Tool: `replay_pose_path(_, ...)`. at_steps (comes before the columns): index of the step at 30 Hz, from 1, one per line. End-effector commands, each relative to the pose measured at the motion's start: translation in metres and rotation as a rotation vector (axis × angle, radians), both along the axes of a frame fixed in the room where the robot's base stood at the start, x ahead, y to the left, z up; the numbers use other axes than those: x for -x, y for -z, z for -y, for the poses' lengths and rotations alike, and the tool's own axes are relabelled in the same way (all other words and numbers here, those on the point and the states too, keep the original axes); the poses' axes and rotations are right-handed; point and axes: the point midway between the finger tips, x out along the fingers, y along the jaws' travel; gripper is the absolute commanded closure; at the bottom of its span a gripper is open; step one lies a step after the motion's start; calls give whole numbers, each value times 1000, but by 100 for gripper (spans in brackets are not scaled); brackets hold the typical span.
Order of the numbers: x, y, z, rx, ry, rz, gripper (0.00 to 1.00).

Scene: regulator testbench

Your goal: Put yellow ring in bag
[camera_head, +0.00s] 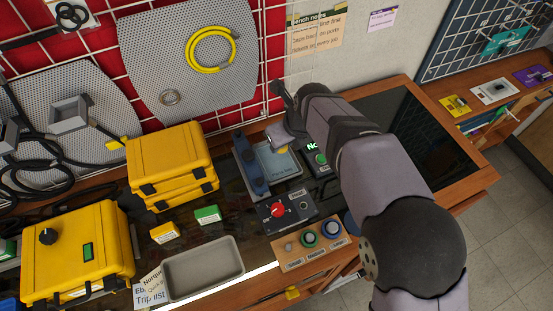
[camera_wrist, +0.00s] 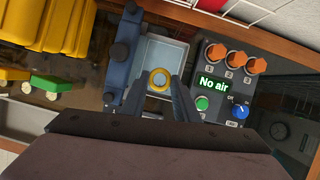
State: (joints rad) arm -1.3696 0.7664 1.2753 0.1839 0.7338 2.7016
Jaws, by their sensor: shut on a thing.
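The yellow ring (camera_wrist: 160,72) is between my gripper's fingertips (camera_wrist: 159,84) in the wrist view, with a pale centre. My gripper is shut on it, over a shallow grey-blue tray (camera_wrist: 180,50). In the head view my gripper (camera_head: 284,137) is over the same tray (camera_head: 283,168), and a bit of yellow shows just below it. I cannot tell how high the ring is above the tray. I cannot make out a bag for certain in either view.
A blue fixture with dark knobs (camera_head: 250,165) stands left of the tray. A control box reading "No air" (camera_wrist: 214,84) with orange knobs is to the right. Yellow cases (camera_head: 170,155), a grey tray (camera_head: 203,268) and a red-knob box (camera_head: 279,210) crowd the bench.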

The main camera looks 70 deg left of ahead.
Motion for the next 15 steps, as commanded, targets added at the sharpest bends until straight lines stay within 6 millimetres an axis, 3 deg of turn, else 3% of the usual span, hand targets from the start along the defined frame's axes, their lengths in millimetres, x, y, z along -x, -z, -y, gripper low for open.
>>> replay_pose_path(5,0,10,0,3,0,-1,93)
replay_pose_path(15,0,56,1,3,0,-1,93)
